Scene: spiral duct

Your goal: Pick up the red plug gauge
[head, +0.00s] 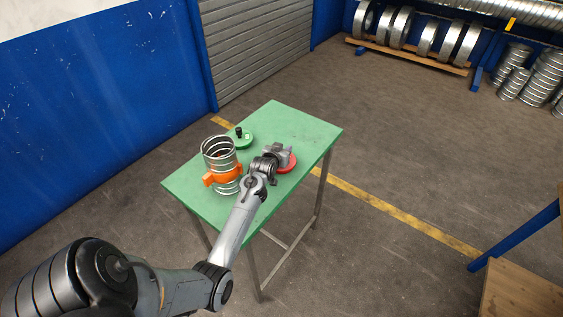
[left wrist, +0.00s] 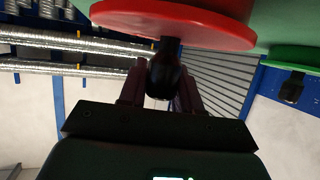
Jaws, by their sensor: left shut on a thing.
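The red plug gauge (head: 287,165) shows at the right part of the green table in the head view, partly covered by my left gripper (head: 279,155). In the left wrist view it is a wide red disc (left wrist: 190,22) with a black knob (left wrist: 163,72). My left gripper (left wrist: 160,92) is shut on that knob, with a finger on each side. I cannot tell whether the disc touches the table top. My right gripper is in neither view.
The green table (head: 298,127) also bears a green plug gauge (head: 241,141) with a black knob and an upright spiral duct (head: 219,153) with an orange clamp (head: 224,180) around it. Duct rings (head: 428,38) stand on a far rack.

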